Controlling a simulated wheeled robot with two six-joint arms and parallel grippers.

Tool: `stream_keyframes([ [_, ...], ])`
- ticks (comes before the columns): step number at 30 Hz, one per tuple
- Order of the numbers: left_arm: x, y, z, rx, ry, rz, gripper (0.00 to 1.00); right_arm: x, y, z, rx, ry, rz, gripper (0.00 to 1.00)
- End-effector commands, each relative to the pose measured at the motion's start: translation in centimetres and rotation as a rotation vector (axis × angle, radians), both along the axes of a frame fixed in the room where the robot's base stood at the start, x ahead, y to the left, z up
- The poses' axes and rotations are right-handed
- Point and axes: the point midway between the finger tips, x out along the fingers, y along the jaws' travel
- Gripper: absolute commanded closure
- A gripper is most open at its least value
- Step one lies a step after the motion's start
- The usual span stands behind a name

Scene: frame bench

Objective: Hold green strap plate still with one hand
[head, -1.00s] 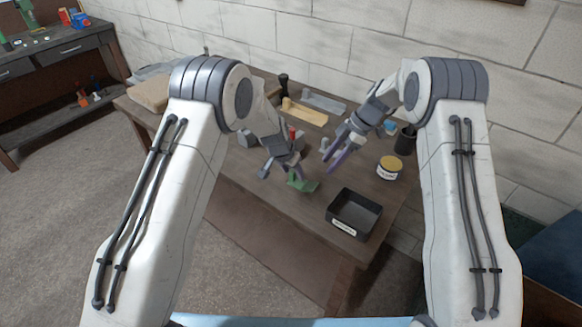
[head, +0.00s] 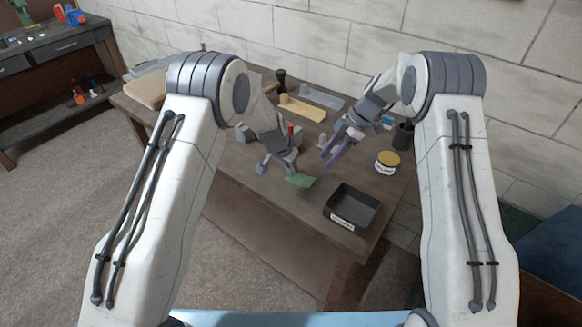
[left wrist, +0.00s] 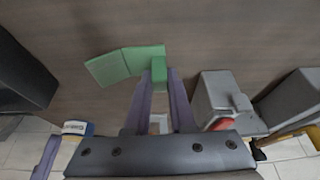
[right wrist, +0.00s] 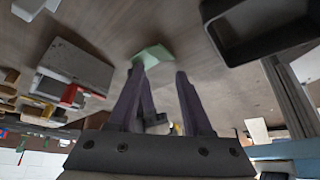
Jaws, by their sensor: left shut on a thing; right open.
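The green strap plate (head: 299,180) is a small bent green piece near the front of the bench. In the left wrist view the plate (left wrist: 128,62) has one end between the fingertips of my left gripper (left wrist: 159,72), which is shut on it. The left gripper (head: 279,168) also shows in the head view. My right gripper (head: 333,160) is open and empty, up and to the right of the plate. In the right wrist view the plate (right wrist: 153,56) lies beyond the open fingers (right wrist: 158,80). I cannot tell whether the plate touches the bench top.
A black labelled tray (head: 353,207) stands right of the plate near the bench edge. A yellow-lidded tin (head: 387,162) and a dark cup (head: 403,136) stand farther right. A grey fixture with a red part (left wrist: 220,100) is close beside the left gripper. Tan and grey pieces (head: 302,108) lie behind.

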Motion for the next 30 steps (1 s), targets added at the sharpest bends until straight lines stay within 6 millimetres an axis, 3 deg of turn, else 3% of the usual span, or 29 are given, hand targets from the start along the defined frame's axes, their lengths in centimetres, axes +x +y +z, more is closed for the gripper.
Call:
stream_keyframes([
  [1, 0.0, 0.0, 0.0, -0.001, -0.001, 0.0, 1.0, 0.0, 0.0, 0.0, 0.0, 0.0, 0.0, 0.5],
  [5, 0.0, 0.0, 0.0, -0.001, -0.001, 0.0, 1.0, -0.2, 0.3, 0.0, -0.022, -0.011, 0.036, 1.0],
  [18, 0.0, 0.0, 0.0, -0.001, -0.001, 0.0, 1.0, -1.7, 4.4, 1.2, -0.397, -0.24, 0.694, 1.0],
  [23, 0.0, 0.0, 0.0, -0.001, -0.001, 0.0, 1.0, -1.6, 4.7, 1.0, -0.439, -0.267, 0.772, 1.0],
  [30, 0.0, 0.0, 0.1, 0.0, -0.001, 0.001, 1.0, -1.6, 4.7, -1.8, -0.438, -0.265, 0.773, 1.0],
])
